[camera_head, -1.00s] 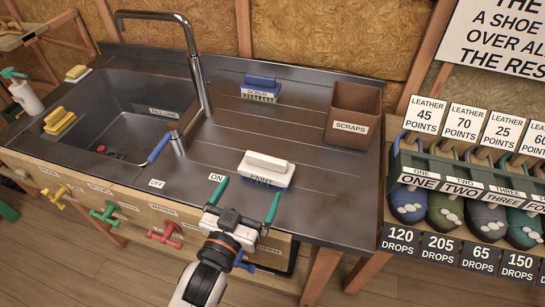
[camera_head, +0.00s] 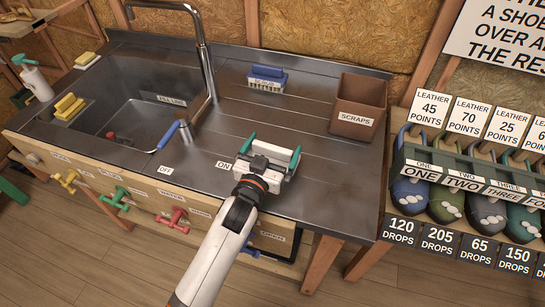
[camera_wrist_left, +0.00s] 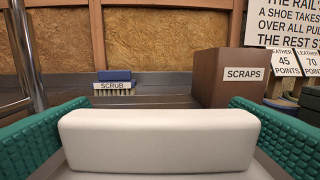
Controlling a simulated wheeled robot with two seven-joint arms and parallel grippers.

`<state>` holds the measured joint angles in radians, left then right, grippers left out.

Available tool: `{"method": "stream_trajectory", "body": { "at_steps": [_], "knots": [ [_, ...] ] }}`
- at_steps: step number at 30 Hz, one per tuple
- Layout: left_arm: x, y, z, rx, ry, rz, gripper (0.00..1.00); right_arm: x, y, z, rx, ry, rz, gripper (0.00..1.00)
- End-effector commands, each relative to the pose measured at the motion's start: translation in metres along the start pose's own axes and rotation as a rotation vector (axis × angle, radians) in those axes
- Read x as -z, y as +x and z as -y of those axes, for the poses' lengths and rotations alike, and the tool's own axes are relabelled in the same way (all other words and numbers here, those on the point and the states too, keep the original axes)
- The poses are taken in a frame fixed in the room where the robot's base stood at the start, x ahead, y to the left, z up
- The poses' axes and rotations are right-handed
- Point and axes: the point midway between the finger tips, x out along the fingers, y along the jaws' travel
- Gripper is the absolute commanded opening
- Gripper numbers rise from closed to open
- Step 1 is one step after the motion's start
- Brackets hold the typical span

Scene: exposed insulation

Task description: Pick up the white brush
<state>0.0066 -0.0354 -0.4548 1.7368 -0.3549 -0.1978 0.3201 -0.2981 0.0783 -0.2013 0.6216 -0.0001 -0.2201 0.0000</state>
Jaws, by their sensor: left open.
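The white brush (camera_head: 272,151) lies on the metal counter in the head view, partly hidden by my left gripper. Its white handle fills the lower middle of the left wrist view (camera_wrist_left: 158,140). My left gripper (camera_head: 270,152) is open, with one green finger on each side of the brush handle. In the wrist view the green fingers stand left and right of the handle, with small gaps visible. The brush's label and bristles are hidden now. My right gripper is in no frame.
A blue scrub brush (camera_head: 267,79) sits farther back on the metal counter (camera_head: 310,190). A brown scraps box (camera_head: 358,106) stands at the back right. The sink (camera_head: 125,100) and faucet (camera_head: 207,60) are to the left. Numbered shoes (camera_head: 410,195) line the right side.

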Motion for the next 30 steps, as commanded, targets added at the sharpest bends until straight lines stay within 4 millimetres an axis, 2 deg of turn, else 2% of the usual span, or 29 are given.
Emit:
{"method": "stream_trajectory", "body": {
  "at_steps": [4,10,17,22,30],
  "knots": [
    [0.000,0.000,0.000,0.000,0.000,0.000,1.00,0.001,0.000,0.003,0.004,-0.001,-0.001,0.36],
    [0.000,-0.001,0.000,0.000,0.001,0.000,0.69,0.001,0.000,0.003,0.004,0.000,-0.001,0.36],
    [-0.002,-0.001,0.000,0.000,0.001,0.001,0.69,0.002,0.000,0.003,0.004,0.001,-0.002,0.36],
    [-0.023,0.000,-0.001,0.000,0.003,0.006,0.69,0.002,-0.002,0.003,0.004,0.001,-0.003,0.36],
    [-0.077,0.000,0.000,0.000,0.002,0.007,0.69,0.003,-0.004,0.003,0.003,0.001,-0.004,0.36]
  ]
}}
